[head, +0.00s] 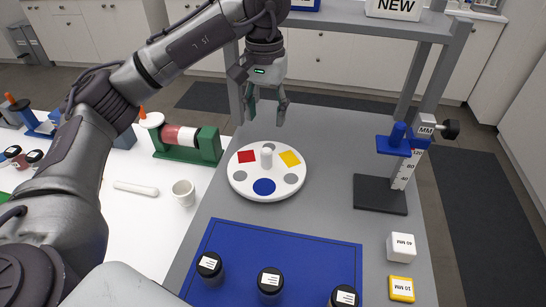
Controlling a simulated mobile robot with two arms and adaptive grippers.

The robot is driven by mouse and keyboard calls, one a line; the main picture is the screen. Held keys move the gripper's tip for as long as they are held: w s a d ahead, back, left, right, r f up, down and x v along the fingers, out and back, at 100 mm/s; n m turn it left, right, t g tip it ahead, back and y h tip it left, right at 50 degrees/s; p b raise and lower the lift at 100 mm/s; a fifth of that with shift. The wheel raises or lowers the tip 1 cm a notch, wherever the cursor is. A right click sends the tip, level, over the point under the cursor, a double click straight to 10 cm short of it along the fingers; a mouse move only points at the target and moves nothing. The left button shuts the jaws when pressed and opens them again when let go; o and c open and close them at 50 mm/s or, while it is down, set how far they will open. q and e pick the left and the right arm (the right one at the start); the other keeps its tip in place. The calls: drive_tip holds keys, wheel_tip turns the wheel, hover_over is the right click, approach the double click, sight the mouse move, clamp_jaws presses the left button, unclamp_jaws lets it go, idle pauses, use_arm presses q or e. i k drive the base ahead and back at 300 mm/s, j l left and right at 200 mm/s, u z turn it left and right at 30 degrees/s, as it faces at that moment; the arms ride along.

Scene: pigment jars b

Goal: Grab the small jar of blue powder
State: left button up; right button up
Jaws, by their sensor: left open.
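Three small jars with black lids and white labels stand on the blue mat (300,242) at the bottom: a left jar (210,268), a middle jar (270,285) and a right jar (343,297) cut by the frame edge. Their contents look dark or bluish; I cannot tell which holds blue powder. My left gripper (267,118) points down, open and empty, above the grey table behind the white round plate. It is well apart from the jars. My right gripper is not in view.
The white round plate (267,195) has coloured patches and a centre knob. A gauge stand (381,195) is at right, with a white block (401,247) and yellow block (401,289) nearer. A white cup (184,193) and green-framed roller (207,145) stand left.

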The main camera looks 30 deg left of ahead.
sight(271, 282)
drive_tip(key=k, duration=2)
